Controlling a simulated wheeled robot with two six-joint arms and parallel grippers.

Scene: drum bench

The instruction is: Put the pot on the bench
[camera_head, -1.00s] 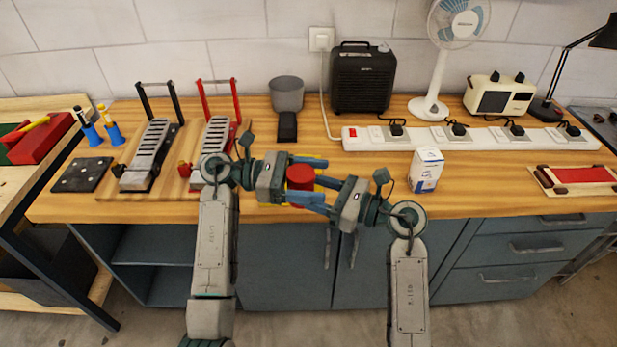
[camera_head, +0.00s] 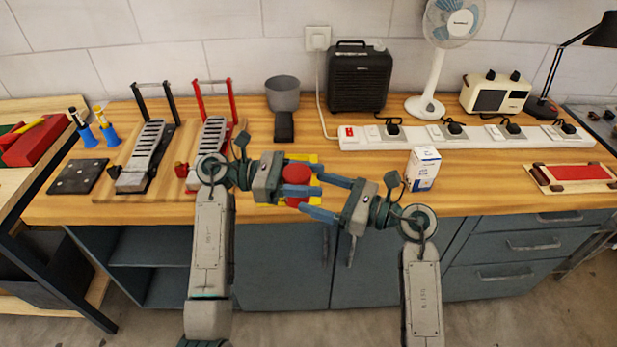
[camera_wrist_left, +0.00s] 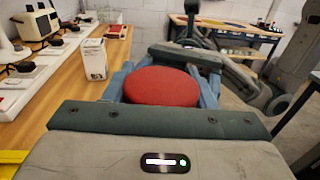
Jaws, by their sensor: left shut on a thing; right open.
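The pot (camera_head: 297,174) shows as a round red top with yellow parts around it, partly hidden by my grippers. Its red top also fills the middle of the left wrist view (camera_wrist_left: 163,86). My left gripper (camera_head: 288,183) is shut on it. In the head view the pot overlaps the front strip of the wooden bench (camera_head: 450,202); I cannot tell whether it touches the top. My right gripper (camera_head: 322,196) is open, its blue fingers to the right of the pot and close to it.
A white box (camera_head: 423,170) stands on the bench right of my right gripper. A grey cup-like thing (camera_head: 283,93), a black heater (camera_head: 360,78) and a power strip (camera_head: 465,136) stand behind. Two metal pedals (camera_head: 140,157) are to the left. Bare wood lies between.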

